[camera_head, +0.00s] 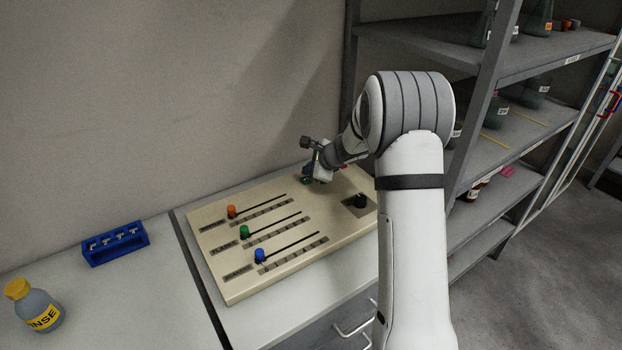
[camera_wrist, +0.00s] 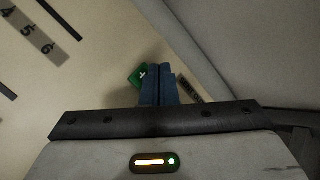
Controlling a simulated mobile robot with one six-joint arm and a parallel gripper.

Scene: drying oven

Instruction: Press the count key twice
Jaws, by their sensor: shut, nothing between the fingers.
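The count key appears to be the green key (camera_wrist: 136,77) with a white mark, on the beige panel (camera_head: 225,280). In the wrist view it lies just left of my fingertips, partly hidden by them. In the head view a bit of green (camera_head: 306,181) shows beneath my gripper (camera_head: 314,176), at the panel's back edge. My gripper's blue-grey fingers also show in the wrist view (camera_wrist: 161,68), shut together and empty. The tips are over or beside the key; I cannot tell whether they touch it. A small dark label (camera_wrist: 189,90) lies right of the fingers, its text unreadable.
The panel carries orange (camera_head: 232,211), green (camera_head: 244,232) and blue (camera_head: 260,255) slider knobs and a black dial (camera_head: 360,201). A blue rack (camera_head: 115,243) and a yellow-capped bottle (camera_head: 34,306) stand left on the bench. A metal shelf (camera_head: 490,95) rises at right.

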